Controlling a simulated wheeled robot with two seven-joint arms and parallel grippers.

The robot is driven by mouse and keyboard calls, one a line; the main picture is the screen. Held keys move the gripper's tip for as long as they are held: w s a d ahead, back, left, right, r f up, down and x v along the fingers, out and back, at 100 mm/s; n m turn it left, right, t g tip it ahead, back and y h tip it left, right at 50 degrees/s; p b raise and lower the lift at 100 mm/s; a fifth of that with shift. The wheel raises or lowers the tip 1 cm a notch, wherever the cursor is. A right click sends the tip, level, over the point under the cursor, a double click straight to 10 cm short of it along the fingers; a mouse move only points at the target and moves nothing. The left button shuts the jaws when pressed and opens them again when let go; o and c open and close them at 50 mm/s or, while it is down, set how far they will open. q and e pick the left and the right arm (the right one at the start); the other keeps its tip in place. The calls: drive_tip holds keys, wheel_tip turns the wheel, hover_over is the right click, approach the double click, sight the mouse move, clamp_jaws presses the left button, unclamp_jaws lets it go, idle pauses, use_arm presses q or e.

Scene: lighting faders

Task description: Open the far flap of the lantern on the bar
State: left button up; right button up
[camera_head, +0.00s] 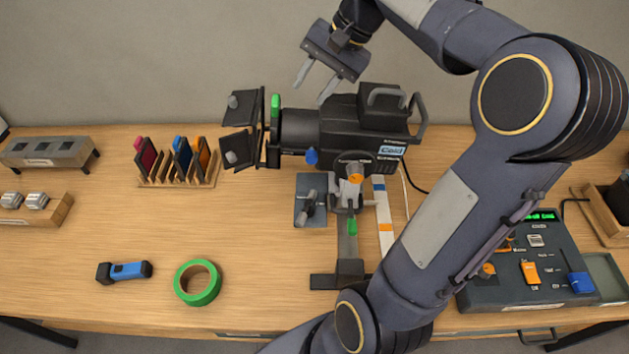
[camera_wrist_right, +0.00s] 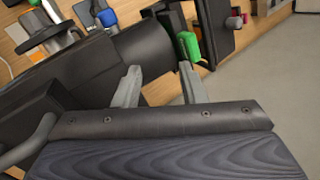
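The black lantern (camera_head: 345,135) sits at the back middle of the table, its barrel pointing left. At its left end are a far flap (camera_head: 246,107) and a near flap (camera_head: 238,147), each with a grey knob; both stick out leftward. A green handle (camera_head: 275,105) stands up between flaps and barrel. In the right wrist view the barrel (camera_wrist_right: 140,48), the green handle (camera_wrist_right: 188,46) and a dark flap (camera_wrist_right: 216,22) show. My right gripper (camera_head: 316,82) is open and empty, above and behind the barrel; its fingers also show in the wrist view (camera_wrist_right: 160,78). My left gripper is out of view.
A rack of colour filters (camera_head: 176,165) stands left of the flaps. A green tape roll (camera_head: 198,283) and a blue torch (camera_head: 125,271) lie in front. A fader console (camera_head: 525,265) is at right. My right arm crosses the right side. The wall is behind.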

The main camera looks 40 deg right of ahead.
drive_tip(key=s+a+f+n, duration=0.3)
drive_tip(key=s+a, duration=0.3)
drive_tip(key=s+a+f+n+t, duration=0.1)
drive_tip(key=s+a+f+n, duration=0.2)
drive_tip(key=s+a, duration=0.3)
drive_tip(key=shift+s+a+f+n+h, duration=0.3)
drive_tip(key=shift+s+f+n, duration=0.15)
drive_tip(key=shift+s, duration=0.3)
